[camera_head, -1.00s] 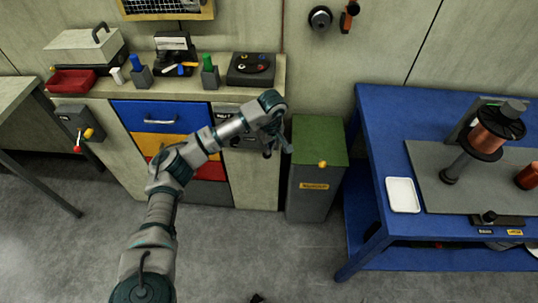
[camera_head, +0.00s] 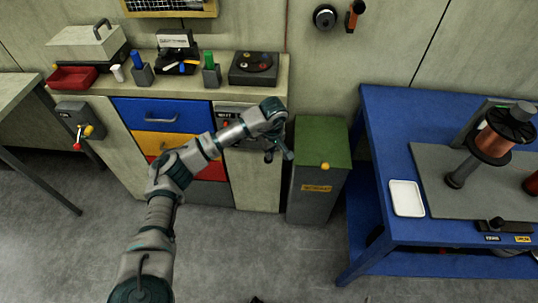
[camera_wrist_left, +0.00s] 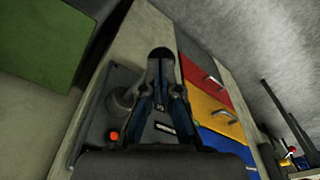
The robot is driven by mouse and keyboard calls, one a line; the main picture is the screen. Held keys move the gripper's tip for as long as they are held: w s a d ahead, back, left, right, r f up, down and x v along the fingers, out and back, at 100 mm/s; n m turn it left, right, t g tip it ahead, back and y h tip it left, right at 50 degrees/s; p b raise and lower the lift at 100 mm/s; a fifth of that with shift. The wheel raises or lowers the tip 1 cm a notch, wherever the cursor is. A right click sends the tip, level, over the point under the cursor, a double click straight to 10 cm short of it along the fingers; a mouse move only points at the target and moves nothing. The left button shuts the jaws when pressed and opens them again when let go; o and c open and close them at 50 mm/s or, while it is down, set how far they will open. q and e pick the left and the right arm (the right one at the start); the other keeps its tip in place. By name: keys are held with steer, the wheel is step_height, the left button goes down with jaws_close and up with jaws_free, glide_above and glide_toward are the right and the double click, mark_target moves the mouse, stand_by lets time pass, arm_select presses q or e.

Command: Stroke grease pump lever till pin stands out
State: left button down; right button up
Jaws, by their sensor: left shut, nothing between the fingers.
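A dark grey unit (camera_head: 225,110) is set in the front of the cabinet, to the right of the drawers, largely hidden behind my left arm. In the left wrist view the dark unit (camera_wrist_left: 121,78) has a stubby round part and an orange-red button (camera_wrist_left: 113,136). It looks like the grease pump, but I cannot read its label. I cannot make out its lever or pin. My left gripper (camera_head: 279,153) is in front of the cabinet's right side, shut and empty. In the left wrist view its fingers (camera_wrist_left: 161,60) come together over the unit. My right gripper is out of view.
A grey box (camera_head: 75,119) with a red-and-yellow-knobbed handle is on the cabinet's left. A green-lidded bin (camera_head: 319,142) stands close right of my gripper. A blue table (camera_head: 372,110) with a spool (camera_head: 493,143) stands at right. The floor between is clear.

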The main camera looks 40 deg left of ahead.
arm_select(q)
step_height(320, 180, down, 4)
steer(key=shift+r+b, duration=0.15)
steer(key=shift+b, duration=0.3)
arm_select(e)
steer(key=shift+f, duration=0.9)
arm_select(q)
steer(key=shift+r, duration=0.1)
steer(key=shift+d+r, duration=0.1)
steer(key=d, duration=0.1)
steer(key=p, duration=0.1)
steer(key=s+d+p, duration=0.1)
steer(key=shift+d+r, duration=0.3)
steer(key=shift+r, duration=0.1)
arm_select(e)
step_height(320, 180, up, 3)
arm_select(q)
steer(key=shift+r, duration=0.1)
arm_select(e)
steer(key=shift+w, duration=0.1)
